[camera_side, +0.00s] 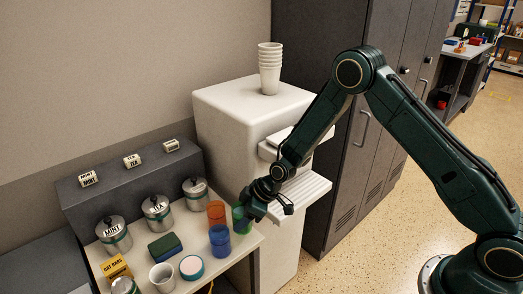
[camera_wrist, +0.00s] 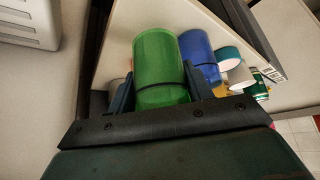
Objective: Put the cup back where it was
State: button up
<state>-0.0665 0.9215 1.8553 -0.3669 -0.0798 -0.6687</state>
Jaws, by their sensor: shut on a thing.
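My gripper (camera_side: 250,205) is shut on a green cup (camera_side: 240,222) at the right edge of the table. In the wrist view the green cup (camera_wrist: 158,58) lies between the two fingers of my gripper (camera_wrist: 158,92). Whether its base touches the table is hard to tell. A blue cup (camera_side: 219,242) and an orange cup (camera_side: 216,211) stand close to its left in the side view. The blue cup (camera_wrist: 198,52) is beside the green one in the wrist view.
A white dispenser (camera_side: 225,130) with a drip tray (camera_side: 302,196) and stacked white cups (camera_side: 269,70) stands behind. Several labelled canisters (camera_side: 157,215), a green sponge-like block (camera_side: 164,247), a teal-rimmed round item (camera_side: 191,267) and a white cup (camera_side: 161,276) occupy the table (camera_side: 245,247).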

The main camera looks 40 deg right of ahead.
jog(key=shift+f, duration=1.9)
jog(key=shift+f, duration=0.15)
jog(key=o, duration=1.2)
jog(key=shift+c, duration=0.2)
jog(key=v, duration=0.7)
jog(key=shift+r, duration=0.35)
jog(key=shift+s+d, duration=0.1)
